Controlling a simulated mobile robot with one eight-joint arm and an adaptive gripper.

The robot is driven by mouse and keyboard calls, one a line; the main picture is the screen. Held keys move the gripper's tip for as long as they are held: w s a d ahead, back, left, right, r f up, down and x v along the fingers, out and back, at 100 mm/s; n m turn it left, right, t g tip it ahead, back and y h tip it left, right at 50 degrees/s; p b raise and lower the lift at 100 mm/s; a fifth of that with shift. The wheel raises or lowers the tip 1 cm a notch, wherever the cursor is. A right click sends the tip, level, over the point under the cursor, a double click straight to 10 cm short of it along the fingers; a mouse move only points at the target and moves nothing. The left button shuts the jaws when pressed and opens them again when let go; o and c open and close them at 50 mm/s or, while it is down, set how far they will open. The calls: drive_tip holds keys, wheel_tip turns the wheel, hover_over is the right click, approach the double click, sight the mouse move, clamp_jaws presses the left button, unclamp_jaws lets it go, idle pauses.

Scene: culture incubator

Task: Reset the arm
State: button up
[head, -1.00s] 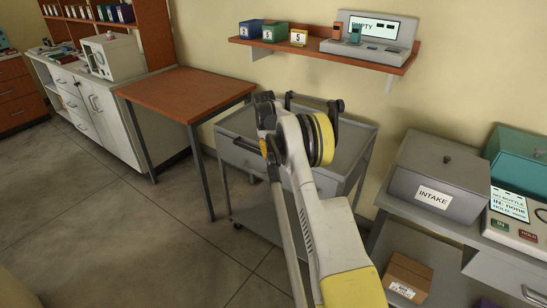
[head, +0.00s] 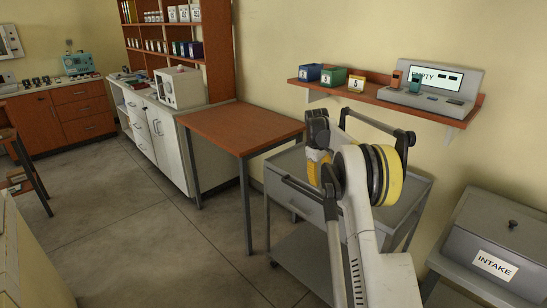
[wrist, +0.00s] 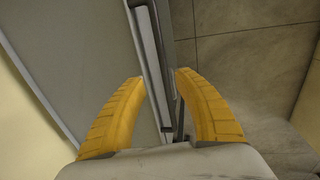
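My arm reaches up and forward over a grey cart (head: 335,225) in the head view. It is folded at a joint with a yellow band. My gripper is partly hidden behind the arm there; a yellow part (head: 317,164) shows left of the joint. In the wrist view my gripper (wrist: 160,80) has its two yellow fingers apart, with nothing held between them. The grey cart's edge and rail (wrist: 155,70) and the tiled floor (wrist: 245,60) lie beyond the fingers.
A wooden-topped table (head: 240,127) stands left of the cart. A wall shelf (head: 385,100) holds small boxes and a device reading EMPTY (head: 437,77). A grey INTAKE box (head: 500,240) is at right. The floor (head: 150,230) at left is open.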

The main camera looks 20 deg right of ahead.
drive_tip(key=s+a+r+m+t, duration=0.1)
drive_tip(key=s+a+r+t, duration=0.1)
drive_tip(key=s+a+r, duration=0.6)
drive_tip(key=s+a+r+m+t, duration=0.1)
drive_tip(key=s+a+r, duration=0.4)
drive_tip(key=a+r, duration=0.5)
drive_tip(key=s+a+t+y, duration=0.1)
drive_tip(key=s+a+t, duration=0.1)
drive_tip(key=s+a, duration=1.05)
drive_tip(key=s+a+f+m, duration=0.1)
drive_tip(key=s+f, duration=0.2)
drive_tip(key=s, duration=0.3)
drive_tip(key=s+a+f+m+t+y, duration=0.1)
drive_tip(key=s+a+f, duration=0.1)
drive_tip(key=s+f, duration=0.2)
drive_tip(key=s, duration=0.2)
drive_tip(key=shift+s+a+f, duration=0.25)
drive_tip(key=shift+s, duration=0.15)
